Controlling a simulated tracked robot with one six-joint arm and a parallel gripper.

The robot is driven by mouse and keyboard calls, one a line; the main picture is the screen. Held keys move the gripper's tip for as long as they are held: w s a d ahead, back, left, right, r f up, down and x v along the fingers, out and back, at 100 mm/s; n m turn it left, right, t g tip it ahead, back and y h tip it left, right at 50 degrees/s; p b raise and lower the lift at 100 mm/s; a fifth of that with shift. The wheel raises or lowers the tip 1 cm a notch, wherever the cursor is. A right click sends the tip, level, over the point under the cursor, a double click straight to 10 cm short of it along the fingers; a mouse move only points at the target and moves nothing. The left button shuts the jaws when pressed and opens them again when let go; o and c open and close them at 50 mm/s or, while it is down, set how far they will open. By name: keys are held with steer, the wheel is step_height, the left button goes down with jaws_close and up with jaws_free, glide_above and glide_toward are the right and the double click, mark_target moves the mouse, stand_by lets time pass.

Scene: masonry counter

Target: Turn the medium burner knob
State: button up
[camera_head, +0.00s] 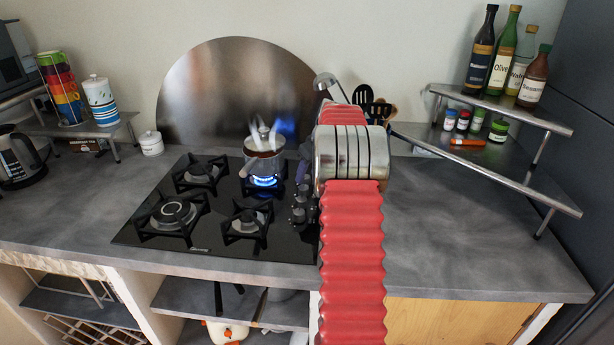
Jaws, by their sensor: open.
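The black glass hob (205,235) is set in the grey counter. Its dark knobs (299,214) stand in a group along the right edge, beside my red arm, which hides part of that area. I cannot tell which knob is the medium one or how it is turned. A pot (264,143) sits on the back right burner, where a blue flame (264,181) burns. The other burners show no flame. My gripper cannot be made out. A dark shape (304,160) shows just left of my arm's metal joint, behind the knobs, and I cannot tell what it is.
A ladle and black utensils (363,95) stand behind my arm. A metal rack (500,108) with bottles and small jars is at the right. Cups (62,85), a canister (101,100) and a kettle (20,157) are at the left. The counter right of my arm is clear.

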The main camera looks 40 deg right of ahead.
steer(key=shift+x, duration=0.8)
steer(key=c, duration=1.1)
